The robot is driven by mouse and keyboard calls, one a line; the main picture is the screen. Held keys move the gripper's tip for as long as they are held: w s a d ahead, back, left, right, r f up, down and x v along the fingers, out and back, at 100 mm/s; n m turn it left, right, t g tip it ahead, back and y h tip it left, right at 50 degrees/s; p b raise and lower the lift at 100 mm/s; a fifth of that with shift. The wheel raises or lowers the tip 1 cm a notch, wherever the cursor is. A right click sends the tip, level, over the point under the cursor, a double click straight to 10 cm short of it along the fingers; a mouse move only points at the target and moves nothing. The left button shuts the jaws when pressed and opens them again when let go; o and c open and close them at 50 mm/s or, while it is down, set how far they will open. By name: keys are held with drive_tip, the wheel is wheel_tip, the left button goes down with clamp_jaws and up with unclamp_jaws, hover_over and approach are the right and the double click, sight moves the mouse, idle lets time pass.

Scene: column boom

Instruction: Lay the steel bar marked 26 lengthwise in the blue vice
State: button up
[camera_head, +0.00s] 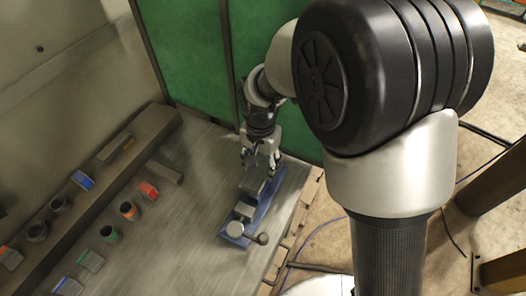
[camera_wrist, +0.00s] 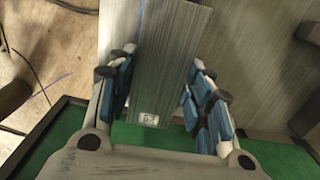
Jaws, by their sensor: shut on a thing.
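The steel bar (camera_wrist: 170,62) is a flat grey piece between the fingers of my gripper (camera_wrist: 161,88) in the wrist view. A small white label on its near end has upside-down digits that look like 26. In the head view, my gripper (camera_head: 262,156) points down over the far end of the blue vice (camera_head: 236,231). The vice has grey jaws and a round handle end at the front. I cannot tell whether the bar touches the vice.
The vice stands near the right edge of the grey table (camera_head: 180,230). A raised ledge (camera_head: 85,205) runs along the left, with several cylinders and colour-marked blocks on and beside it. A grey block (camera_head: 165,172) lies by the ledge. Green panels (camera_head: 185,55) stand behind.

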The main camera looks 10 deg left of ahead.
drive_tip(key=shift+s+f+b, duration=0.15)
drive_tip(key=shift+f+b, duration=0.4)
drive_tip(key=shift+f, duration=0.05)
drive_tip(key=shift+f+b, duration=1.9)
drive_tip(key=shift+f, duration=0.75)
drive_tip(key=shift+f, duration=0.15)
drive_tip(key=o, duration=1.6)
drive_tip(key=shift+c, duration=0.2)
wheel_tip(320, 180, up, 12)
drive_tip(key=shift+f, duration=0.1)
